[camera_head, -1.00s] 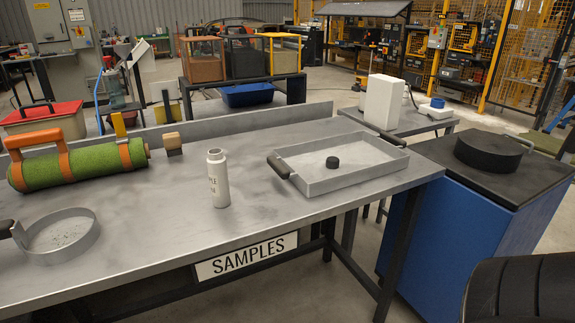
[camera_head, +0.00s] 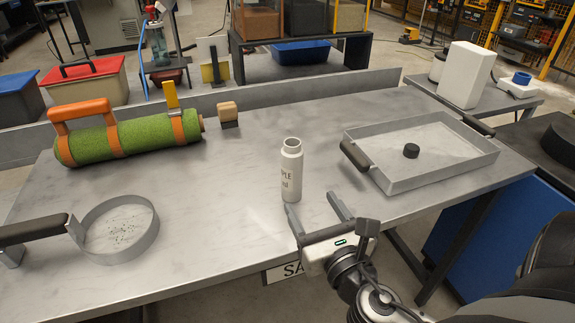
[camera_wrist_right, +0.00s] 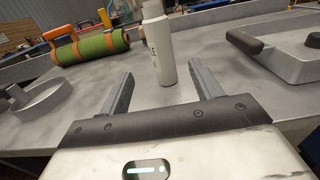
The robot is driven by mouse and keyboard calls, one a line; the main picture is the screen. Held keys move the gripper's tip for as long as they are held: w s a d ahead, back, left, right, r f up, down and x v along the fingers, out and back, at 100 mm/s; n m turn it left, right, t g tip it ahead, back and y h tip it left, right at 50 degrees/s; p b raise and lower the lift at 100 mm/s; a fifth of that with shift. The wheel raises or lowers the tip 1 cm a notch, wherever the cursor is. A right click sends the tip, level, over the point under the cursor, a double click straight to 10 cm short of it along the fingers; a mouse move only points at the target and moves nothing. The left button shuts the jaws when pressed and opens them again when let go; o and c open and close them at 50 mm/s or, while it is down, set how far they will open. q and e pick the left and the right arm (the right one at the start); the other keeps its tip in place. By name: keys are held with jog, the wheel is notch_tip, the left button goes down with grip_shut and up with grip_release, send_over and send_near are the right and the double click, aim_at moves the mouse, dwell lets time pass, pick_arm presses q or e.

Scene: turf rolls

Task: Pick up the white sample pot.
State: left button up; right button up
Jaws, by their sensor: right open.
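The white sample pot (camera_head: 291,172) stands upright on the grey metal table, with dark lettering on its side and an open-looking neck. My right gripper (camera_head: 316,207) is open and empty, low over the table's front edge, just in front of the pot and slightly to its right. In the right wrist view the pot (camera_wrist_right: 160,50) stands beyond and between the two open fingers (camera_wrist_right: 162,88), its top cut off by the frame edge. The fingers do not touch it. My left gripper is not in view.
A metal tray (camera_head: 395,186) with a black cap (camera_head: 411,151) lies right of the pot. A round sieve (camera_head: 152,240) is at front left. A strapped turf roll (camera_head: 90,144) and a wood-topped block (camera_head: 228,114) lie behind. The table around the pot is clear.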

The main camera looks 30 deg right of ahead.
aim_at(296, 177)
jog(key=p+x, duration=0.1)
jog(key=x, duration=0.7)
jog(key=shift+w+d, duration=0.1)
jog(key=p+x, duration=0.1)
jog(key=x, duration=0.4)
jog(key=shift+w+d, duration=0.1)
jog(key=c, duration=1.2)
